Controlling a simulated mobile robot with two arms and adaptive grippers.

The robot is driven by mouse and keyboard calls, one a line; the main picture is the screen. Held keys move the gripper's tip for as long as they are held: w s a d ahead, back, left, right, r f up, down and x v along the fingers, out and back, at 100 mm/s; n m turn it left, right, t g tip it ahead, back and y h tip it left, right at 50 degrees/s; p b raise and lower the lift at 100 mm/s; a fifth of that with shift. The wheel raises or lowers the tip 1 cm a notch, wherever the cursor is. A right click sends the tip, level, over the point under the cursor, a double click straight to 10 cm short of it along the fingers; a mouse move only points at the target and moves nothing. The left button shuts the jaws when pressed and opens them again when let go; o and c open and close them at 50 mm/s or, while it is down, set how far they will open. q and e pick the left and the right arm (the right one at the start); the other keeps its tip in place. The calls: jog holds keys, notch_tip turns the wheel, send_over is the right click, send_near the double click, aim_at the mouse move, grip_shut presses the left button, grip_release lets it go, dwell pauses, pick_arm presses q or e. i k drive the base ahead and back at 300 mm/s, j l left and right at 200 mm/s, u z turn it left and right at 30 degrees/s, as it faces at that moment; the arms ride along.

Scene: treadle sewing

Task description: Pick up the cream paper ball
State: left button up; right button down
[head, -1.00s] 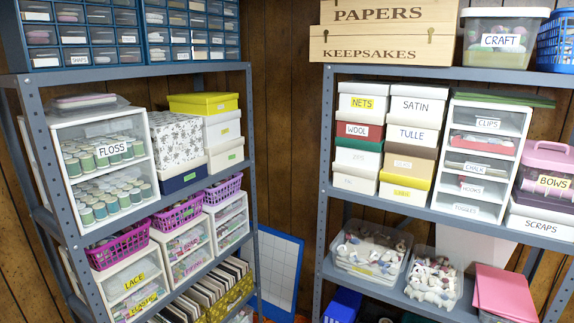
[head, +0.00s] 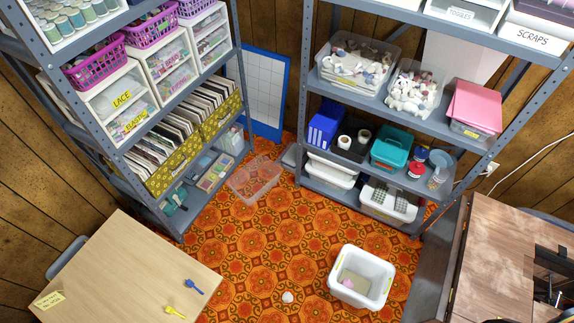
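A small cream-white crumpled ball (head: 288,297), which looks like the paper ball, lies on the orange patterned carpet near the bottom middle of the head view. It is left of a white open bin (head: 376,299) and apart from it. Something small and pink (head: 349,283) shows inside the bin. Neither of my grippers is in view.
A wooden table (head: 125,268) with blue and yellow small items stands at lower left. A wooden sewing table (head: 492,255) is at right. Metal shelves line the back and left. A clear empty tub (head: 255,180) is on the floor. Carpet (head: 270,240) around the ball is clear.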

aim_at(287, 297)
jog(key=k+l+u, duration=0.15)
jog(key=k+l, duration=0.15)
jog(key=k, duration=0.15)
jog(key=k+l+u, duration=0.15)
jog(key=k, duration=0.25)
jog(key=k+l+u, duration=0.1)
jog(key=k+l, duration=0.15)
jog(key=k, duration=0.25)
